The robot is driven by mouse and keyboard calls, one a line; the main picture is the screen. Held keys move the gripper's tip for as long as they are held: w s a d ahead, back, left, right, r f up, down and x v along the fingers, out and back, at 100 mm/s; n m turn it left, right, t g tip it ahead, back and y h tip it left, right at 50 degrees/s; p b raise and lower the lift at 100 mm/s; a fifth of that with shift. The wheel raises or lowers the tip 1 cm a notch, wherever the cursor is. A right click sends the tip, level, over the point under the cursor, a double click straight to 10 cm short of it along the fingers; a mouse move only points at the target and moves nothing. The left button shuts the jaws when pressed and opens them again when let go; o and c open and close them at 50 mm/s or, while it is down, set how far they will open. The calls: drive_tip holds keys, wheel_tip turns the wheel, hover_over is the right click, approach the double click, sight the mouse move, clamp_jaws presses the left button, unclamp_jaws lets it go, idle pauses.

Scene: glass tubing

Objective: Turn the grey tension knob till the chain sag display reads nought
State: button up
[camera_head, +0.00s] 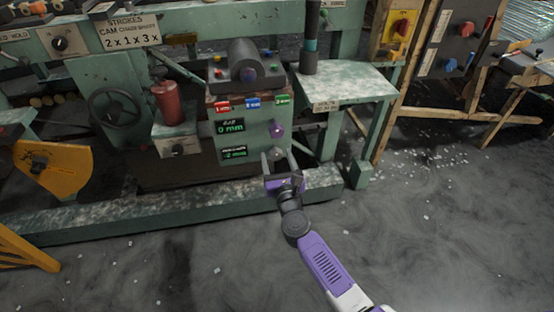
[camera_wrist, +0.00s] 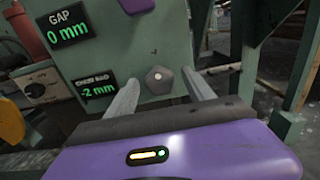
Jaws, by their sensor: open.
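The grey tension knob (camera_wrist: 159,80) is a many-sided knob with a pale centre dot on the green machine face. The chain sag display (camera_wrist: 97,90) left of it reads -2 mm in green; it also shows in the head view (camera_head: 233,153). My gripper (camera_wrist: 160,77) is open and empty, facing the panel. In the wrist view its two grey fingers appear on either side of the knob; whether they touch it or reach past its front, I cannot tell. In the head view my gripper (camera_head: 278,158) is just below the purple knob (camera_head: 277,130).
The gap display (camera_head: 229,127) reads 0 mm above the sag display. Red, blue and green labels (camera_head: 253,103) sit above. A red cylinder (camera_head: 168,102) and handwheel (camera_head: 115,107) stand left. A green side table (camera_head: 345,85) is right. The front floor is open.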

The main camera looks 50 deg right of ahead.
clamp_jaws()
drive_tip(key=shift+n, duration=0.3)
